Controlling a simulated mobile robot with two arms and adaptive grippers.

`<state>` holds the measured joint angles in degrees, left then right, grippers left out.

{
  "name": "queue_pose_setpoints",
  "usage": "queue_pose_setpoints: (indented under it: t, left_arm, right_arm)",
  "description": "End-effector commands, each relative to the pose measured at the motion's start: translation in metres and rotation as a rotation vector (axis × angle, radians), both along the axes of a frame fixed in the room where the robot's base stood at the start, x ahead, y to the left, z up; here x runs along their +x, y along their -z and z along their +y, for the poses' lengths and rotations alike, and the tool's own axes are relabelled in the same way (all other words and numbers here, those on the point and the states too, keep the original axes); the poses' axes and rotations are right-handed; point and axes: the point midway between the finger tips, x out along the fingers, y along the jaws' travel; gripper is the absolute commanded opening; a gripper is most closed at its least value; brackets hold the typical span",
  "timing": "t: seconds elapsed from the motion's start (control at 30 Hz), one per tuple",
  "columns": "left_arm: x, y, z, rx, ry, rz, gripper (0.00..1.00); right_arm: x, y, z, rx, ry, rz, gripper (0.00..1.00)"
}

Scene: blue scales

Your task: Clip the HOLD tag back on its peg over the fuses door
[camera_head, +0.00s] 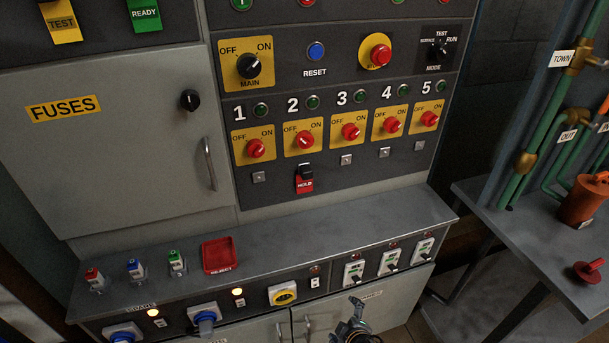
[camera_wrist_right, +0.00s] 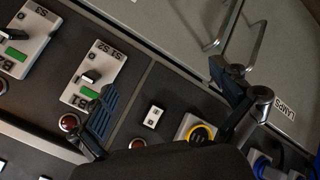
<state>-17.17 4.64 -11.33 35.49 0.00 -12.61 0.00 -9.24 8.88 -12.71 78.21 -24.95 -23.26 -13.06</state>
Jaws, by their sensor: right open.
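The red HOLD tag (camera_head: 304,184), with a black clip at its top, hangs below switch 2 on the dark panel. The grey fuses door (camera_head: 110,150) is shut, with a yellow FUSES label, a black knob and a bar handle. Above the door a yellow TEST tag (camera_head: 61,22) and a green READY tag (camera_head: 145,14) hang side by side. No bare peg can be made out there. My right gripper (camera_head: 352,326) is low in front of the lower cabinet, well below the HOLD tag. In the right wrist view its fingers (camera_wrist_right: 165,97) are spread and empty. My left gripper is out of view.
A grey ledge (camera_head: 270,237) juts out below the panel, holding a red tray (camera_head: 222,254) and several small coloured-top items at left. Switches and plugs line its front. A table (camera_head: 530,235) with an orange can (camera_head: 583,200) stands at right, by green pipes.

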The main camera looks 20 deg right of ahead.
Motion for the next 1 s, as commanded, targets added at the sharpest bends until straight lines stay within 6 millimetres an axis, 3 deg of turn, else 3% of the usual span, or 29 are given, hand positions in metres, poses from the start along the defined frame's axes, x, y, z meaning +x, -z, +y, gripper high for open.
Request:
queue_pose_setpoints:
  t: [0.03, 0.1, 0.4, 0.5, 0.7, 0.8, 1.0]
  left_arm:
    - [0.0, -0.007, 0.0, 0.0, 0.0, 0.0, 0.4]
    - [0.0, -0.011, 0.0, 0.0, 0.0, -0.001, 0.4]
    - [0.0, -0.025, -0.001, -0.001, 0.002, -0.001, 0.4]
    - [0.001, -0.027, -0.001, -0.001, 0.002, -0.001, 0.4]
    - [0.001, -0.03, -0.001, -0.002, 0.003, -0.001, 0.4]
    - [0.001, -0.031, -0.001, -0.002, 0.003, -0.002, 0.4]
    - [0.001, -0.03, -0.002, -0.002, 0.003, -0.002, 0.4]
  right_arm:
    - [0.021, -0.036, 0.0, -0.035, -0.022, -0.061, 1.0]
    - [0.042, -0.076, 0.001, -0.085, -0.049, -0.132, 1.0]
    - [0.101, -0.232, 0.005, -0.303, -0.137, -0.412, 1.0]
    - [0.123, -0.27, 0.013, -0.418, -0.216, -0.517, 1.0]
    - [0.145, -0.324, 0.027, -0.582, -0.316, -0.654, 1.0]
    - [0.148, -0.335, 0.031, -0.616, -0.336, -0.681, 1.0]
    - [0.149, -0.336, 0.032, -0.625, -0.341, -0.688, 1.0]
